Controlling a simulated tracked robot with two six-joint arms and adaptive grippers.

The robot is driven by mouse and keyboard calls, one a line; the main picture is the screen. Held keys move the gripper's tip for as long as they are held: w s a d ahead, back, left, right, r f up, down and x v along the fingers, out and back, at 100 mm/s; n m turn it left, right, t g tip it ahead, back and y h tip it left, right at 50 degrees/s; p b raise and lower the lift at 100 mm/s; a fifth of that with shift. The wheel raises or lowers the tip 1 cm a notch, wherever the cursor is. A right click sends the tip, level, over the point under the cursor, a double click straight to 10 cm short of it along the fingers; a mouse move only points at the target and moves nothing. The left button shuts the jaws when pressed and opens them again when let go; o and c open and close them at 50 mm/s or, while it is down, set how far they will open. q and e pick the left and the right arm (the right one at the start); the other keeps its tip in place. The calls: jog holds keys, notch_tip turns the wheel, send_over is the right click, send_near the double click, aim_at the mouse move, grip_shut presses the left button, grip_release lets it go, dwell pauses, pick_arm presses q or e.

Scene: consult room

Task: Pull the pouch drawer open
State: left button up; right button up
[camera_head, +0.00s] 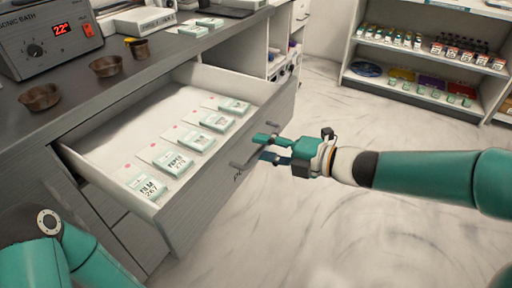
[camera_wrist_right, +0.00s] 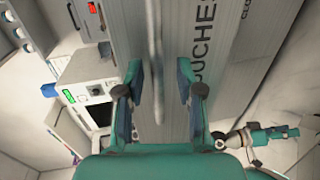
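The pouch drawer (camera_head: 208,208) stands pulled out from the grey counter, with several small white and teal boxes (camera_head: 198,141) in a row inside. Its front shows a bar handle (camera_head: 240,164) and lettering below it, partly hidden by my gripper. My right gripper (camera_head: 267,147) is at the handle. In the right wrist view its fingers (camera_wrist_right: 158,82) are apart, with the handle bar (camera_wrist_right: 153,40) between them; a gap shows on each side of the bar. Whether the fingertips touch it I cannot tell. My left arm shows at bottom left, its gripper out of view.
On the counter are the sonic bath (camera_head: 48,38) and several brown bowls (camera_head: 106,66). An open shelf unit (camera_head: 425,58) with boxes stands at the back right. The pale floor (camera_head: 330,235) in front of the drawer is clear.

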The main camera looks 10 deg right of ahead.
jog(key=v, duration=1.1)
jog(key=shift+d, duration=0.2)
jog(key=shift+s+a+f, duration=0.1)
jog(key=shift+s, duration=0.05)
jog(key=a+f+m+g+h, duration=0.1)
jog(key=a+f+m, duration=0.25)
jog(key=f, duration=0.55)
jog(key=a+f+m, duration=0.3)
jog(key=f+m, duration=0.2)
jog(key=f, duration=0.3)
jog(key=a+f+m+g+h, duration=0.1)
jog(key=a+f+m, duration=0.25)
jog(key=f, duration=0.55)
jog(key=s+d+f+m+g+h, duration=0.2)
jog(key=s+f+m+g+h, duration=0.15)
jog(key=s+f+m, duration=0.5)
jog(key=s+d+f+m+g+h, duration=0.2)
jog(key=s+f+m+g+h, duration=0.15)
jog(key=s+f+m, duration=0.55)
notch_tip(320, 180, up, 25)
jog(key=w+p, duration=0.1)
jog(key=p, duration=2.4)
jog(key=shift+d+m+y, duration=0.2)
jog(key=shift+m+y, duration=0.2)
jog(key=shift+m, duration=0.05)
